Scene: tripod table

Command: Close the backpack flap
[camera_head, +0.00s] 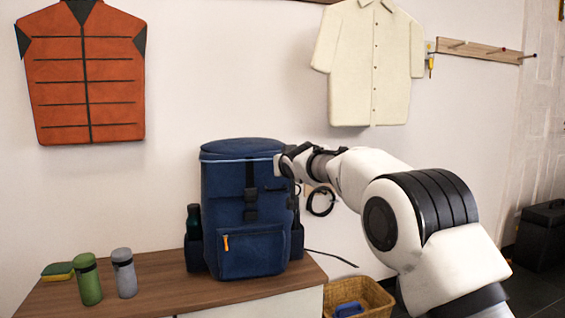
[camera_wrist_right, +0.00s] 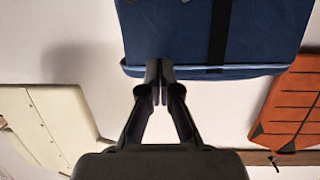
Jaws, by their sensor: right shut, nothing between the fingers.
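The blue backpack (camera_head: 268,220) stands upright on the wooden bench top. Its flap (camera_head: 240,148) lies over the top with a light blue edge, and a dark strap (camera_head: 250,178) runs down the front to buckles. I cannot tell whether the flap is fully fastened. My right gripper (camera_head: 279,166) is at the upper right side of the backpack, close to the flap's edge. In the right wrist view the gripper (camera_wrist_right: 159,72) is shut and empty, its tips overlapping the edge of the blue backpack (camera_wrist_right: 175,35); contact is unclear. My left gripper is not in view.
A green bottle (camera_head: 89,282), a grey bottle (camera_head: 125,275) and a sponge (camera_head: 58,271) stand left on the bench (camera_head: 165,268). A dark bottle (camera_head: 194,222) sits in the side pocket. A wicker basket (camera_head: 375,298) is right of the bench. A vest (camera_head: 85,75) and shirt (camera_head: 370,65) hang behind.

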